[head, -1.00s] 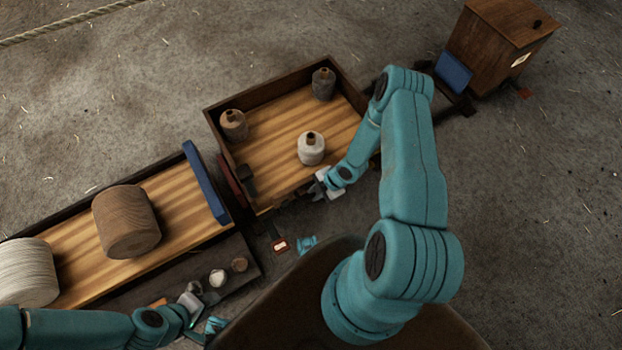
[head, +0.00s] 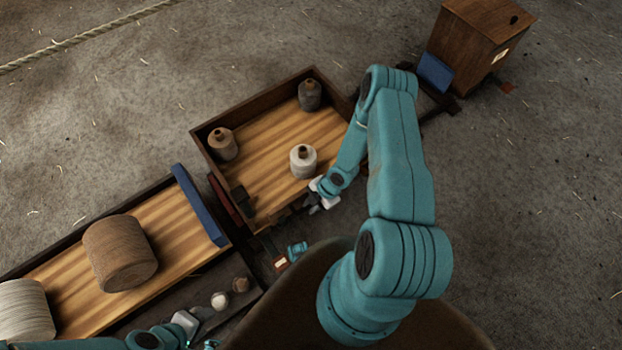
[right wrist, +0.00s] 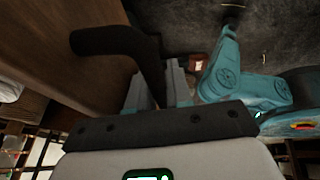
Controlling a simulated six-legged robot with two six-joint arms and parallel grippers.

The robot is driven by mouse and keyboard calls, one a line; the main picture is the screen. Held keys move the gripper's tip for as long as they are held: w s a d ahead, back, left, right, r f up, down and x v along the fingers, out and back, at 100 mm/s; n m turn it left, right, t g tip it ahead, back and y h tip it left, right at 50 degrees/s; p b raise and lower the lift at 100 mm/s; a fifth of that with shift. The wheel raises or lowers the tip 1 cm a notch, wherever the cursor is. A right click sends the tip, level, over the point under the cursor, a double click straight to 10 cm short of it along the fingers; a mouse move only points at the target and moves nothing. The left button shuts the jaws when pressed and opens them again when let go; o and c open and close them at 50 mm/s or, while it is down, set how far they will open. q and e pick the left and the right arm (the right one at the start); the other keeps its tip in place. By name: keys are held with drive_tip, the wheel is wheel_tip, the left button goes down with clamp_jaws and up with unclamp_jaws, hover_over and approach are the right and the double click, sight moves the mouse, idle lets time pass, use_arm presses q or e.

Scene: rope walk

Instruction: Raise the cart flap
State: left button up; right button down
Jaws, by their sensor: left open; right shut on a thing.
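The cart (head: 240,108) is an open wooden box with a striped plank bed, centre in the head view. A dark wooden edge (head: 278,214) runs along its near side, partly hidden by my right arm; how far the flap is raised is hard to tell. In the right wrist view a brown board (right wrist: 75,50) fills the left, with a curved black handle (right wrist: 115,42) in front of it. My right gripper (head: 315,204) is at the cart's near side, shut on the black handle. My left gripper (head: 203,322) is open at the bottom, near small spools, partly out of frame.
Three bottle-shaped spools stand on the cart bed, one of them white (head: 303,162). A blue-ended tray (head: 198,205) with a large brown reel (head: 120,253) lies to the left. A wooden box (head: 478,45) stands at back right. The floor at right is clear.

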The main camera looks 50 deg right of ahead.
drive_tip(key=shift+w, duration=0.1)
drive_tip(key=c, duration=1.4)
unclamp_jaws()
drive_tip(key=shift+r, duration=0.1)
drive_tip(key=p+v, duration=0.6)
drive_tip(key=v, duration=1)
drive_tip(key=shift+p, duration=0.35)
